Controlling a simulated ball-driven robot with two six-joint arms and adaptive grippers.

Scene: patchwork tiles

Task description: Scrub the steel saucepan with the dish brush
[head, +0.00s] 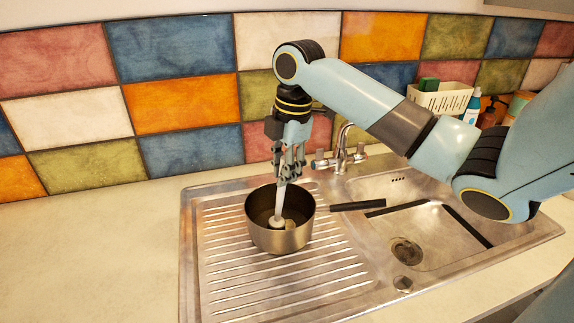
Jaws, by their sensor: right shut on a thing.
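The steel saucepan (281,239) stands upright on the ribbed drainboard of the sink, its black handle (357,206) pointing right over the basin's edge. My right gripper (289,170) is above the pan, pointing down, shut on the dish brush (281,200). The brush is pale, and its handle runs down from the fingers into the pan. Its round head is inside the pan, low down; whether it touches the bottom I cannot tell. My left gripper is not in view.
The steel sink (220,295) has an empty-looking basin at right, with a drain (405,252). A tap (345,150) stands behind it. A white caddy (440,98) with a green sponge and several bottles stand at the back right. The counter (90,255) at left is clear.

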